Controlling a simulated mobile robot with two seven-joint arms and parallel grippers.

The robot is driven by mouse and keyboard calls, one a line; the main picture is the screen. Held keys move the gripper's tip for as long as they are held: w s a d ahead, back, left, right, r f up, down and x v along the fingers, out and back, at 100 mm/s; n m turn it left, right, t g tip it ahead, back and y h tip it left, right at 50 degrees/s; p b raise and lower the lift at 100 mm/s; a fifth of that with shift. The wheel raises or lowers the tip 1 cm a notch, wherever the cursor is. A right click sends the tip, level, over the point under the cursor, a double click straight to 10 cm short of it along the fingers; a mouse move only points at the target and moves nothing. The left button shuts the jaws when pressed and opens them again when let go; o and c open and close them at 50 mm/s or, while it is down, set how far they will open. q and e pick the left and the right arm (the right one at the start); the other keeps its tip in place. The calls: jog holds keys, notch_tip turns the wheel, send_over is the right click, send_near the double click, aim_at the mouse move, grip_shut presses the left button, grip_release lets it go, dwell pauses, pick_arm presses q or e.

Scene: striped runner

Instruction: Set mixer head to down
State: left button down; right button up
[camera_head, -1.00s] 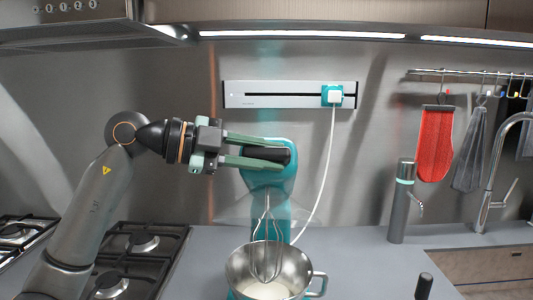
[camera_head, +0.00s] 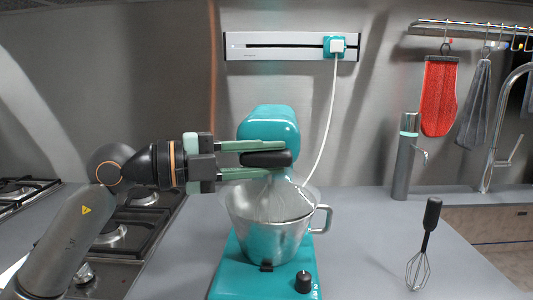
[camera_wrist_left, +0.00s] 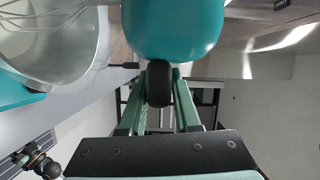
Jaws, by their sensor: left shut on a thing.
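The teal stand mixer stands on the counter. Its rounded mixer head (camera_head: 270,122) is low over the steel bowl (camera_head: 268,238) and looks close to level. The whisk (camera_head: 275,196) reaches down into the bowl, its lower end hidden by the bowl wall. My left gripper (camera_head: 277,159) comes in from the left, its green fingers shut on the black handle (camera_head: 266,159) at the front of the head. The left wrist view also shows the handle (camera_wrist_left: 158,84) between the fingers, against the teal head (camera_wrist_left: 172,30). My right gripper is not in view.
A hob (camera_head: 125,230) lies at the left. A white cord (camera_head: 325,130) runs from the wall rail (camera_head: 285,46) down behind the mixer.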

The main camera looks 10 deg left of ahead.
pick_arm(q)
jog(key=shift+f, duration=0.5)
jog(key=c, duration=0.7)
grip_release()
jog(key=shift+w+r, duration=0.1)
jog(key=shift+a+r, duration=0.1)
jog(key=shift+r, duration=0.05)
jog(key=b+v, duration=0.1)
jog(key=v, duration=1.1)
jog(key=shift+a, duration=0.1)
jog(key=shift+s, duration=0.2)
